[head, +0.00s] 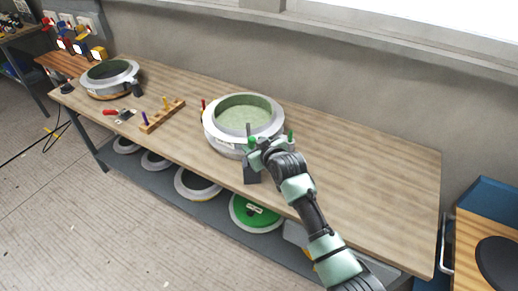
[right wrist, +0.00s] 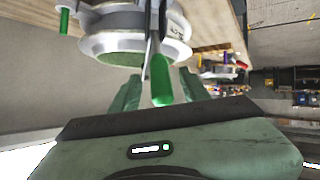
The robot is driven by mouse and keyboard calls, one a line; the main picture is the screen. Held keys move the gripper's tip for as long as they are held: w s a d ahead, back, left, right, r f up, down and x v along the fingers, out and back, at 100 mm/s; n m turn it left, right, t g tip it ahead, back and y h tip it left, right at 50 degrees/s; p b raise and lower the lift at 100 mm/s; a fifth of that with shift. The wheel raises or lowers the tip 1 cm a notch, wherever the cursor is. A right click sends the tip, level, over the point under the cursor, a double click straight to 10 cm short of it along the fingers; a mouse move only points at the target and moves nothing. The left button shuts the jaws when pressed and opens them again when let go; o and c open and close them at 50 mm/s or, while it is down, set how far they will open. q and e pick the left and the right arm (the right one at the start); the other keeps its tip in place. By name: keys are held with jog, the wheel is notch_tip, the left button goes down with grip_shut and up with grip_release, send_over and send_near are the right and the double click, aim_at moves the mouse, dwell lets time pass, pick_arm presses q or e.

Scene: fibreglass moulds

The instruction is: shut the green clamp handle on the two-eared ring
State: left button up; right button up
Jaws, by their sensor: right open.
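The pale grey ring mould (head: 212,128) with a green inside stands near the middle of the wooden bench, and it also shows in the right wrist view (right wrist: 108,43). A green clamp handle (right wrist: 160,80) points toward the wrist camera, between the two fingers of my right gripper (head: 259,152). The fingers stand open on either side of it; I cannot tell whether they touch it. A second green handle (head: 290,135) stands upright on the ring's right side in the head view. My left gripper is not in view.
A red handle (head: 203,104) stands at the ring's left. A wooden peg rack (head: 163,116), a red-handled tool (head: 110,113) and another ring mould (head: 95,92) lie further left. The bench (head: 370,180) is clear at right. Round moulds and a green disc (head: 240,215) sit on the lower shelf.

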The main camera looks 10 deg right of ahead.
jog(key=shift+b+v, duration=0.5)
jog(key=shift+v, duration=2.35)
